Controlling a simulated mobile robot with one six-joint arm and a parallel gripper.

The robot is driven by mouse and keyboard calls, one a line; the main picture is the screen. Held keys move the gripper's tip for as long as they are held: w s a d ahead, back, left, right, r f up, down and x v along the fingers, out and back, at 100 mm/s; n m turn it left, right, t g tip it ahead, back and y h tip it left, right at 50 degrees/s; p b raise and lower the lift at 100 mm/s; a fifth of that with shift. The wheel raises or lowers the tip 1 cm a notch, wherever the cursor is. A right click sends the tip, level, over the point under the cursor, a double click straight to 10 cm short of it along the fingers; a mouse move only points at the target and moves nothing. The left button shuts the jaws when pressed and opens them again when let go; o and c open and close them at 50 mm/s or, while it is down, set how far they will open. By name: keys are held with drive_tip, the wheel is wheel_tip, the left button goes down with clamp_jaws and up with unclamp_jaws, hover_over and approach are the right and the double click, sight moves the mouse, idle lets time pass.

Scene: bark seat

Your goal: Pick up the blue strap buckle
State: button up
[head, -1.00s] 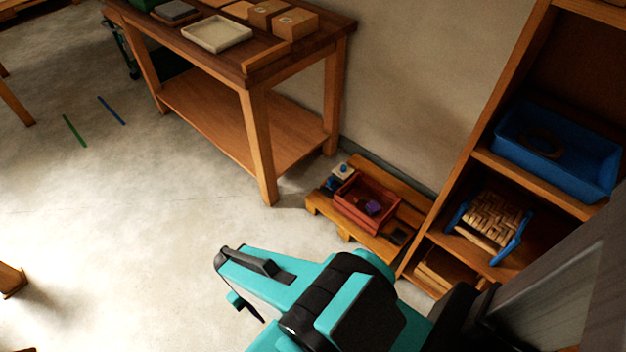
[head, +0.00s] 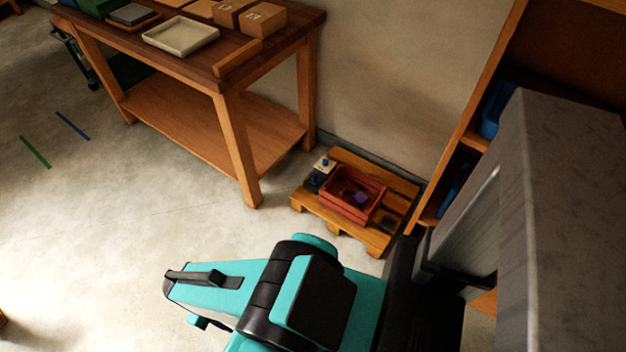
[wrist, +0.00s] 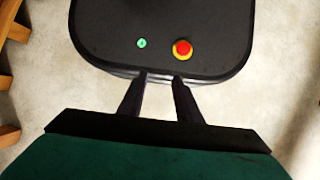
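Small blue items lie at the left end of a wooden pallet on the floor in the head view. One blue piece (head: 325,161) is on a pale block, and a darker blue piece (head: 313,181) lies just in front of it. They are too small to tell which, if either, is the strap buckle. My gripper (wrist: 161,77) shows in the wrist view with its two dark fingers apart and nothing between them. It points down over my own base, away from the pallet. In the head view my teal arm is folded in the foreground and the fingers cannot be made out.
A red crate (head: 345,207) with a purple item (head: 361,197) stands on the pallet (head: 377,242). A wooden workbench (head: 205,66) stands left of it, and a shelf unit (head: 470,110) to the right is partly hidden.

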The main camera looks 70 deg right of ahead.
drive_tip(key=shift+o, duration=1.4)
drive_tip(key=shift+w, duration=0.1)
drive_tip(key=w+d+f+m+t+b, duration=0.1)
drive_tip(key=w+d+f+m+b, duration=0.25)
drive_tip(key=w+d, duration=0.3)
drive_tip(key=w+d+f+m+t+b, duration=0.1)
drive_tip(key=w+d+f+m+b, duration=0.1)
drive_tip(key=w+d+f+b, duration=0.35)
drive_tip(key=w+d+f+m+t+b, duration=0.1)
drive_tip(key=w+d+m+b, duration=0.15)
drive_tip(key=d, duration=0.75)
drive_tip(key=w+d+m+t+b, duration=0.1)
drive_tip(key=w+d+m+b, duration=0.15)
drive_tip(key=d, duration=0.75)
drive_tip(key=s+d+m+h+b, duration=0.25)
drive_tip(key=d+m+b, duration=0.3)
drive_tip(key=d, duration=1.55)
drive_tip(key=s+d+r+m+h+b, duration=0.1)
drive_tip(key=s+d+m+b, duration=0.1)
drive_tip(key=s+d, duration=0.4)
drive_tip(key=s+d+r+m+h+b, duration=0.1)
drive_tip(key=s+d+b, duration=0.3)
drive_tip(key=d, duration=1)
drive_tip(key=shift+s+d+r+m, duration=0.15)
drive_tip(key=shift+s+d+m, duration=0.05)
drive_tip(key=shift+s+m, duration=0.8)
